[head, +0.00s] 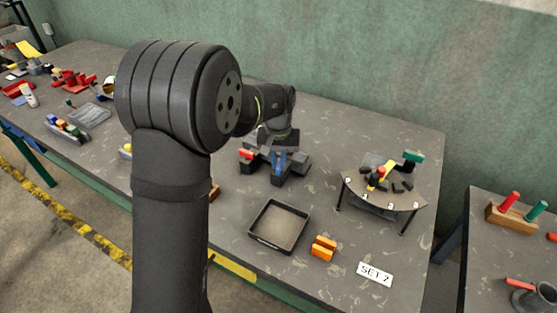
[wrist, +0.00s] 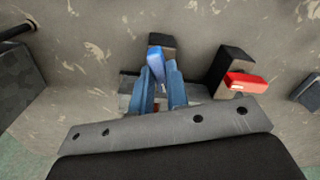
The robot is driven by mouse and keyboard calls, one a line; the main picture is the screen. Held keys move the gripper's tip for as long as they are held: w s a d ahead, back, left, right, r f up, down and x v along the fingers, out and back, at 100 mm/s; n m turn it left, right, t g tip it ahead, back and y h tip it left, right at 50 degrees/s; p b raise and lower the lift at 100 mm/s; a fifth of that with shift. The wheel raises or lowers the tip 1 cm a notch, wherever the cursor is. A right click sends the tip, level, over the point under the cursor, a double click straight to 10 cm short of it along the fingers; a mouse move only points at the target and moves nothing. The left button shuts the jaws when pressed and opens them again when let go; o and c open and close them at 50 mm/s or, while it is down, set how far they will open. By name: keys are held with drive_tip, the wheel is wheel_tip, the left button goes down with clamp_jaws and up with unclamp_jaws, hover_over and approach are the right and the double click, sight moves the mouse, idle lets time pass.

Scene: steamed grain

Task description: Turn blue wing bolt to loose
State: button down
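The blue wing bolt (wrist: 156,62) sits on a dark block at the middle of the wrist view. In the head view blue shows at the fixture (head: 279,163), where bolt and fingers are hard to separate. My gripper (wrist: 161,76) is at the bolt, with one blue-grey finger on either side of its wing. The fingers stand a little apart, with the wing between their tips. Whether both fingers press on it I cannot tell. The bolt's lower part is hidden by the fingers. My gripper body covers the bottom of the wrist view.
A red wing bolt (wrist: 245,82) sits on a neighbouring dark block, right of the blue one. In the head view a grey tray (head: 253,238), orange blocks (head: 323,248) and a half-round stand (head: 410,201) are in front and to the right. Bare table lies between them.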

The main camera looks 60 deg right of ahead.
sight(279, 164)
drive_tip(key=shift+n, duration=0.7)
drive_tip(key=c, duration=1.4)
unclamp_jaws()
wheel_tip(279, 164, up, 17)
drive_tip(key=shift+r, duration=0.2)
drive_tip(key=shift+f, duration=0.1)
wheel_tip(279, 164, down, 17)
drive_tip(key=shift+f, duration=0.1)
